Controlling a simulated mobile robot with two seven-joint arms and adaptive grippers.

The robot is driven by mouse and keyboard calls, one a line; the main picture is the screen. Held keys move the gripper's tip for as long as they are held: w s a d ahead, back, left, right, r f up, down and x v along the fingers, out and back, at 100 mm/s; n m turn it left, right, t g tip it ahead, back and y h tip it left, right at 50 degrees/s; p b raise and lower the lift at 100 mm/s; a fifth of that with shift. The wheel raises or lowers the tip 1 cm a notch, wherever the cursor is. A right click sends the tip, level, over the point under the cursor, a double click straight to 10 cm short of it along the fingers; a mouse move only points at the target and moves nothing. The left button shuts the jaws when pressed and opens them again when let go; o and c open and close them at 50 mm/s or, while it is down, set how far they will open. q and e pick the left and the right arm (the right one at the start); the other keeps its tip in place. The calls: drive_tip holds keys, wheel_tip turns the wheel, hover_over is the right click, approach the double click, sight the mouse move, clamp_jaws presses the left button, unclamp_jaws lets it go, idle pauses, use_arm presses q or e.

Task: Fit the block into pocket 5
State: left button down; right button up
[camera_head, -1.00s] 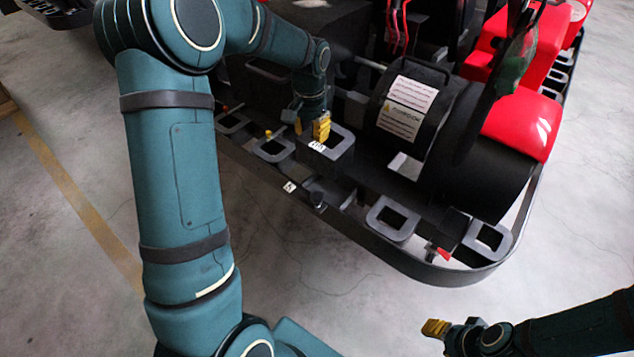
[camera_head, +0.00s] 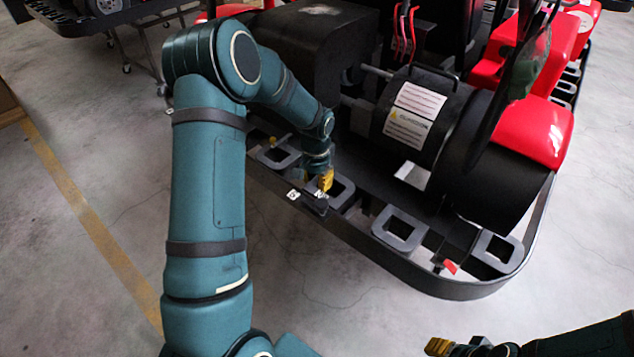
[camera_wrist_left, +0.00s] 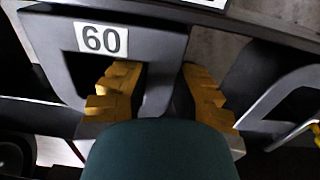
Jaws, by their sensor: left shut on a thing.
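The block is a dark grey square ring (camera_head: 347,196) with a white label. In the left wrist view the block (camera_wrist_left: 55,40) shows the number 60 on its label. My left gripper (camera_head: 320,183) is shut on one wall of it, with a yellow finger on each side. The block is at the kart's rear rail, in the gap between other grey rings. Whether it is seated in the pocket or just above it, I cannot tell; its underside and the pocket floor are hidden. My right gripper (camera_head: 438,346) is at the bottom edge, away from the kart, its opening unclear.
Similar grey rings stand along the rail: one to the left (camera_head: 264,156), two to the right (camera_head: 376,228) (camera_head: 513,262). A white tag (camera_head: 293,195) is on the rail. A black cylindrical housing (camera_head: 452,150) stands behind. The floor in front is clear.

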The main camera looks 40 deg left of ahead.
use_arm(q)
drive_tip(key=c, duration=0.9)
unclamp_jaws()
wheel_tip(320, 180, up, 12)
drive_tip(key=p, duration=0.2)
drive_tip(key=shift+a, duration=0.15)
